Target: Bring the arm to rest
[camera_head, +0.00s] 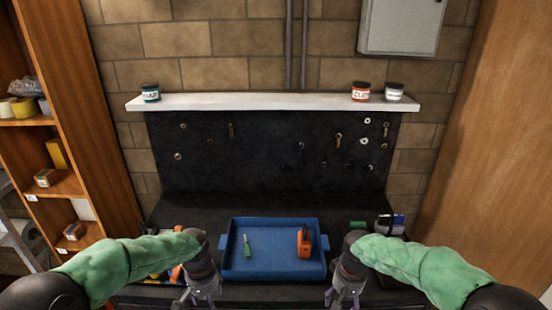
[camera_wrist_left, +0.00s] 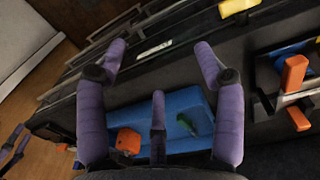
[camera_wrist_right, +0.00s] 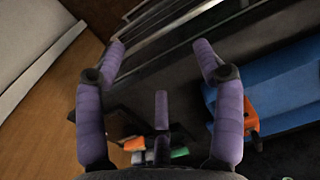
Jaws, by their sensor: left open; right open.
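My left gripper (camera_head: 203,296) hangs in front of the bench, just left of the blue tray (camera_head: 240,270). In the left wrist view its purple fingers (camera_wrist_left: 160,60) are spread with nothing between them. My right gripper (camera_head: 343,298) hangs to the right of the tray. In the right wrist view its fingers (camera_wrist_right: 160,58) are also spread and empty. Both arms wear green sleeves and come in from the lower corners of the head view. The tray holds a green-handled screwdriver (camera_head: 247,246) and an orange tool (camera_head: 304,243), whose exact kind I cannot tell.
Orange-handled tools (camera_wrist_left: 294,74) lie left of the tray, partly behind my left arm. A small dark bin (camera_head: 391,224) stands right of it. A white shelf (camera_head: 270,102) with jars crosses the wall above a dark board. A wooden shelf unit (camera_head: 85,130) stands left, a wooden panel (camera_head: 495,130) right.

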